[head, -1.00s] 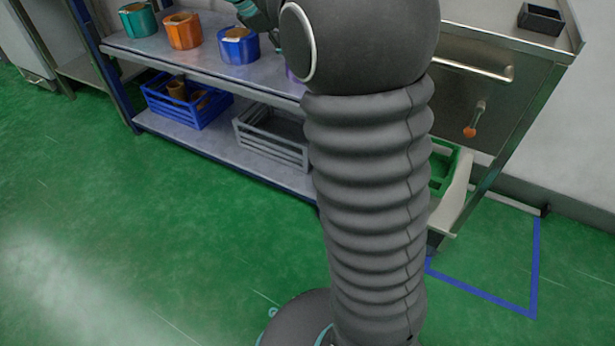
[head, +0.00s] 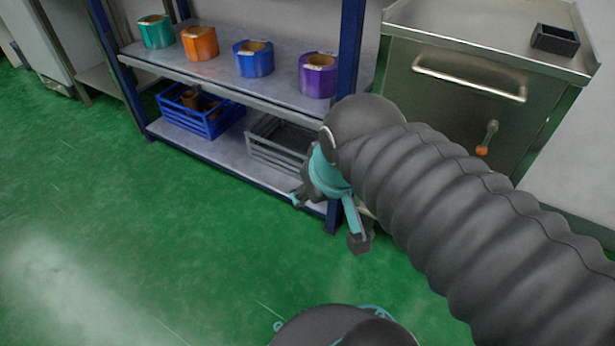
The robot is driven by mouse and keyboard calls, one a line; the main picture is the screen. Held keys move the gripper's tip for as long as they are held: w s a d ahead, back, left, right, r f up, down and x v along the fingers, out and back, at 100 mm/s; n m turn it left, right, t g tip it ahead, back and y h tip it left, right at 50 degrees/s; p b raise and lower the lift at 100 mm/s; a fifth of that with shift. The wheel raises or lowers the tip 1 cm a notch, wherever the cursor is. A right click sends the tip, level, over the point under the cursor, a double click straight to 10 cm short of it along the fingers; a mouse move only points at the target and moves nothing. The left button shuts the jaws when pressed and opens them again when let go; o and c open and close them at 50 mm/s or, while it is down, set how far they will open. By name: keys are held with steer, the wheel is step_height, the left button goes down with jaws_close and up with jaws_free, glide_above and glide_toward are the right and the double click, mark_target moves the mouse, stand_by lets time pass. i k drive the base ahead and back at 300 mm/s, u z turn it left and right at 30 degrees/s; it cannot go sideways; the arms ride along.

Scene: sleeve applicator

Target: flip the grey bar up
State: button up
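A grey metal bar (head: 468,82), bent at both ends like a handle, runs across the upper front of the steel cabinet (head: 425,112) at the right. Its left end sits a little higher in the picture than its right end. My gripper (head: 328,220) is in the lower middle, in front of the shelf's right post, pointing down. Its two dark and teal fingers are spread apart with nothing seen between them. It is well left of and below the bar, not touching it. My arm covers the cabinet's lower left part.
A lever with an orange knob (head: 482,150) hangs on the cabinet front below the bar. A black tray (head: 555,39) sits on top. The shelf (head: 215,75) at left holds coloured rolls, with a blue crate (head: 200,118) and a grey crate (head: 275,145) below. Green floor in front is clear.

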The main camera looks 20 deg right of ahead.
mark_target(315, 124)
steer(key=k, duration=1.35)
steer(key=u, duration=0.55)
steer(key=i, duration=1.55)
steer(key=z, duration=0.5)
